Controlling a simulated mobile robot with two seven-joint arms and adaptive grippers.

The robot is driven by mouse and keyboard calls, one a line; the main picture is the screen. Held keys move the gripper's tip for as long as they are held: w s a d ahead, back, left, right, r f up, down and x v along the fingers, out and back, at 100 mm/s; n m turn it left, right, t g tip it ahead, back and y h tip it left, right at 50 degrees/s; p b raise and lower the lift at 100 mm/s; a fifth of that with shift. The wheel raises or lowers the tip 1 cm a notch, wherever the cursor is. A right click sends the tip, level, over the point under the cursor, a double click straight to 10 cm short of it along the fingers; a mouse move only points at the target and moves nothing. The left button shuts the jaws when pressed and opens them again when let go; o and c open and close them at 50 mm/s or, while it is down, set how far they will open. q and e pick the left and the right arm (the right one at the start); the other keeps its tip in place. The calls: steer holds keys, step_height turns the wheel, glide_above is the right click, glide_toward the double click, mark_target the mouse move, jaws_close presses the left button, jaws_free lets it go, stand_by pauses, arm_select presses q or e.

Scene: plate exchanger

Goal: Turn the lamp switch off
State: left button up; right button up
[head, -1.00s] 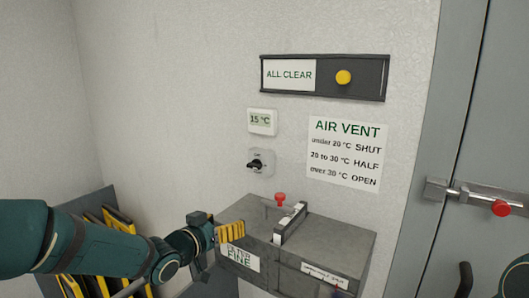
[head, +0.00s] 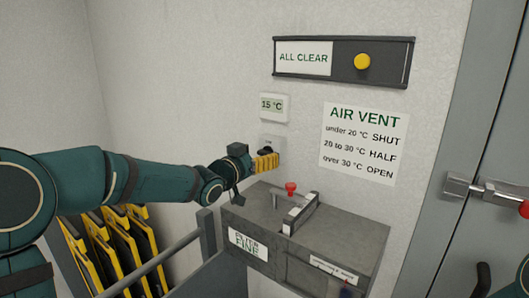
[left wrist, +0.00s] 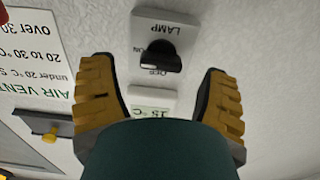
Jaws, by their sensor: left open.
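The lamp switch (head: 266,147) is a black knob on a light plate on the wall, under the thermostat. In the left wrist view the knob (left wrist: 160,56) appears upside down, with LAMP, ON and OFF lettering around it. I cannot tell exactly which mark it points to. My left gripper (head: 267,161), with yellow fingers, is close in front of the switch and partly hides it in the head view. In the left wrist view the open fingers (left wrist: 160,92) stand left and right, with the knob ahead between their lines; no contact shows. My right gripper is not in view.
The thermostat (head: 274,107) reads 15 °C. Below the switch, a grey box (head: 340,238) with a red-knobbed lever (head: 291,188) juts from the wall. An air vent sign (head: 363,145) and ALL CLEAR panel (head: 390,62) are to the right. Yellow-edged panels (head: 120,250) stand lower left.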

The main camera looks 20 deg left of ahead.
arm_select(q)
steer(key=shift+x, duration=1.3)
steer(key=shift+c, duration=0.2)
steer(key=c, duration=1.2)
